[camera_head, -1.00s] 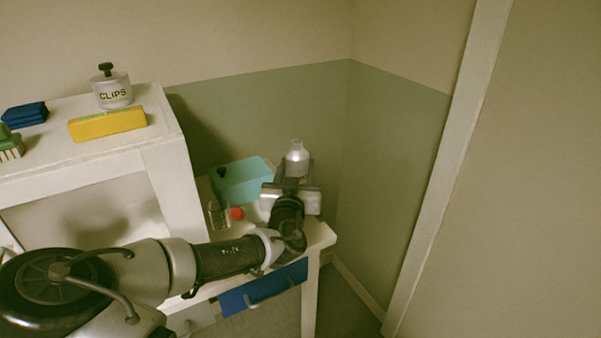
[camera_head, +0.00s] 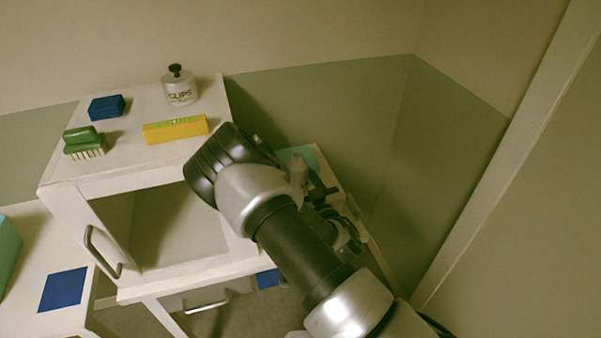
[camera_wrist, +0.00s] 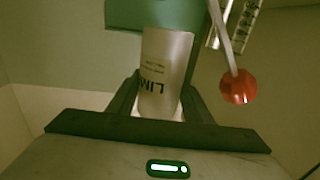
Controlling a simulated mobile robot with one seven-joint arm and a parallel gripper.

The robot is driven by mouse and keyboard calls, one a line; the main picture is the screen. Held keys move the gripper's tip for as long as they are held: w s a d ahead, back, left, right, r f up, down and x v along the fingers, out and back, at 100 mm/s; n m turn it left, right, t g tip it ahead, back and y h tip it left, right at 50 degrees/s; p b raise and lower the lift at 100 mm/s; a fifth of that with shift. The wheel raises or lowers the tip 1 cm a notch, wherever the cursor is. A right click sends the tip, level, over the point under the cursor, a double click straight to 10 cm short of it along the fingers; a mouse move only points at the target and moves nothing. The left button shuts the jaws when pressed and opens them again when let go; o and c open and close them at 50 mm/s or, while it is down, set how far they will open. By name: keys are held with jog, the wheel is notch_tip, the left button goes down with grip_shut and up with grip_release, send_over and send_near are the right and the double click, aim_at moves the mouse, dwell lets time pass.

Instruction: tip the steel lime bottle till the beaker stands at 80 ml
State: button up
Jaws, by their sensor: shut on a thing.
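The steel lime bottle (camera_wrist: 165,60) is a grey metal cylinder with dark lettering, "LIM" readable upside down in the wrist view. My gripper (camera_wrist: 160,92) is shut on it, one dark finger on each side. In the head view a small grey part of the bottle (camera_head: 298,166) shows beside my arm, which hides most of the gripper. A narrow vessel with marks, seemingly the beaker (camera_wrist: 246,22), is cut off at the top right of the wrist view. Its liquid level cannot be read.
On the white shelf unit (camera_head: 150,178) stand a clips jar (camera_head: 180,92), yellow block (camera_head: 175,130), blue cloth (camera_head: 106,107) and green brush (camera_head: 84,143). The wall is close behind.

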jog(key=shift+a+r+n+g+h+p, duration=0.2)
jog(key=shift+a+n+g+p, duration=0.1)
jog(key=shift+n+p, duration=0.5)
jog(key=shift+a+r+n+g+h+p, duration=0.15)
jog(key=shift+n+g+p, duration=0.15)
jog(key=shift+n+p, duration=0.5)
dwell(0.5)
jog(key=shift+a+r+n+h+p, duration=0.3)
jog(key=shift+r+n+p, duration=0.45)
jog(key=shift+p, duration=0.25)
dwell(0.3)
jog(key=shift+a+f+n, duration=0.1)
jog(key=shift+a+n, duration=0.05)
jog(key=shift+n, duration=0.1)
jog(key=shift+a+n+g+h, duration=0.2)
jog(key=shift+n+g+h, duration=0.05)
jog(key=shift+n+g, duration=0.15)
jog(key=shift+d+f+n+h, duration=0.1)
jog(key=shift+f+n+h, duration=0.25)
jog(key=shift+n, duration=0.35)
jog(key=shift+d+f, duration=0.1)
jog(key=shift+d+f+n+h, duration=0.15)
jog(key=shift+d+n+h, duration=0.1)
jog(key=shift+n, duration=0.25)
jog(key=shift+r+g, duration=0.2)
jog(key=shift+g, duration=0.1)
jog(key=shift+d+r+n+h+p, duration=0.15)
jog(key=shift+r+n+h+p, duration=0.1)
jog(key=shift+n+h+p, duration=0.25)
